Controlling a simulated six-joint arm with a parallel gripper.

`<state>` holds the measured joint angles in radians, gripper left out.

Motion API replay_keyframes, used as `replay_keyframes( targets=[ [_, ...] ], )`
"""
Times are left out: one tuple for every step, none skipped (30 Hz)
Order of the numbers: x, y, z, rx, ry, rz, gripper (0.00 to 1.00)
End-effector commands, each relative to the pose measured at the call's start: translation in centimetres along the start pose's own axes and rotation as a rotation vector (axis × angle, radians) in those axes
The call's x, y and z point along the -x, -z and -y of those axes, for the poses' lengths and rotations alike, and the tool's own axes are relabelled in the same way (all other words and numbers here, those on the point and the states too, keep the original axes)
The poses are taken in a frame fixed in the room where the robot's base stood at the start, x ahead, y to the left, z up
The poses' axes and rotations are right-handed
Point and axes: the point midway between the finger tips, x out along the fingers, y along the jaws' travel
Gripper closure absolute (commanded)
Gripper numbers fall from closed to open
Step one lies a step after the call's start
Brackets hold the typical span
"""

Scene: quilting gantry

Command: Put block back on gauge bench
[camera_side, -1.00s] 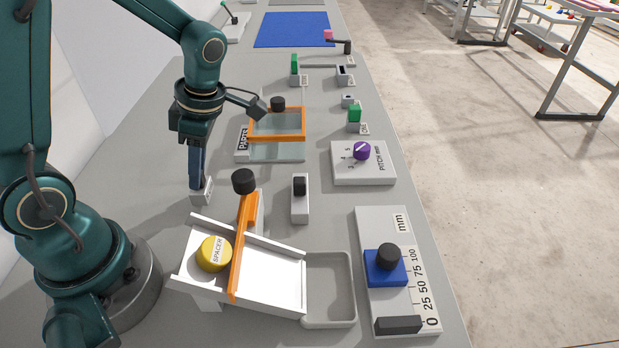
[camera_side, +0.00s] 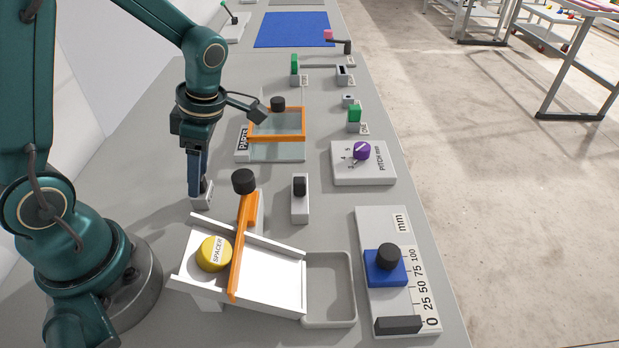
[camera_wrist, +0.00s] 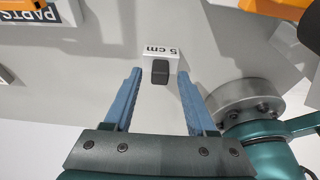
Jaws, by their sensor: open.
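My gripper (camera_wrist: 160,76) is open, pointing down. In the wrist view its two blue fingers stand either side of a small dark block (camera_wrist: 160,74), with gaps on both sides. The block is at a white piece marked "5 cm" (camera_wrist: 162,53). In the side view my gripper (camera_side: 199,190) is low over that small white piece (camera_side: 201,201), and its fingers partly hide the block. The likely gauge bench is the grey plate (camera_side: 405,222) with an "mm" scale at the right. A blue slider (camera_side: 384,268) with a black knob sits on it.
A white chute (camera_side: 272,272) with a yellow SPACER disc (camera_side: 211,255) and an orange gate (camera_side: 243,250) stands in front. An orange-framed PARTS box (camera_side: 275,137) is behind. A black-topped post (camera_side: 300,200) and pitch dial (camera_side: 363,165) stand to the right.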

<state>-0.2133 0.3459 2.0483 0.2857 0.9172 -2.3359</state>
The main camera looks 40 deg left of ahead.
Motion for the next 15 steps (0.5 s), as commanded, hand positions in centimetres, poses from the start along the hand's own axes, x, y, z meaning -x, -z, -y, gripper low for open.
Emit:
replay_keyframes(
  targets=[
    [0.5, -0.1, -0.1, 0.001, -0.004, 0.002, 0.43],
    [0.9, -0.1, -0.1, 0.001, -0.005, 0.003, 0.43],
    [1.6, -0.1, -0.2, 0.0, -0.007, 0.003, 0.43],
    [2.1, -0.1, -0.2, 0.0, -0.008, 0.003, 0.43],
    [2.7, -0.1, -0.2, 0.0, -0.008, 0.004, 0.43],
    [3.5, -0.1, -0.1, 0.0, -0.008, 0.005, 0.43],
    [4.1, -0.2, -0.2, 0.0, -0.009, 0.005, 0.43],
    [4.8, -0.1, -0.2, 0.001, -0.009, 0.005, 0.43],
    [5.6, -0.1, -0.2, 0.001, -0.008, 0.005, 0.43],
    [6.3, -0.1, -0.1, 0.0, -0.008, 0.005, 0.43],
    [6.8, -0.1, -0.1, -0.001, -0.008, 0.004, 0.43],
    [7.6, -0.1, -0.1, -0.001, -0.007, 0.003, 0.43],
    [8.2, -0.1, -0.1, 0.0, -0.006, 0.004, 0.43],
    [8.7, -0.1, -0.1, 0.0, -0.006, 0.004, 0.43],
    [9.3, -0.1, -0.1, 0.0, -0.004, 0.003, 0.43]
  ],
)
